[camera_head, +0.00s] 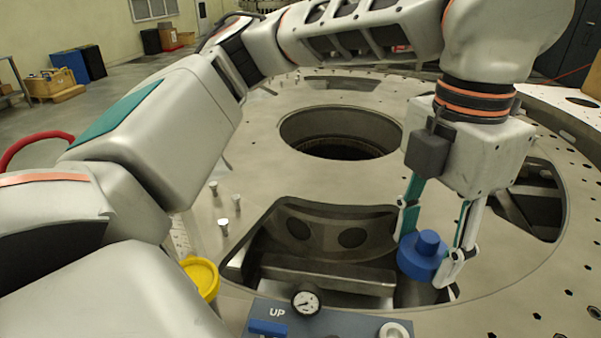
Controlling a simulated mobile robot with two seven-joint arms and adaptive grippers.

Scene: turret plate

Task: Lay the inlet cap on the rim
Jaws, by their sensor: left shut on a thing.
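My left gripper (430,262) points down at the right and is shut on a blue round cap (420,250) with a smaller knob on top, which I take for the inlet cap. The fingers grip it from both sides. The cap shows over the right end of a large cutout (325,272) in the metal turret plate (265,165). I cannot tell whether its underside touches anything. Which edge is the rim is not clear. My right gripper is not in view.
A round hole (340,145) opens farther back in the plate. Several small pegs (223,224) stand left of the cutout. A yellow round part (201,277) and a panel marked UP (276,312) with a gauge (306,302) sit at the front. The plate right of the cap looks clear.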

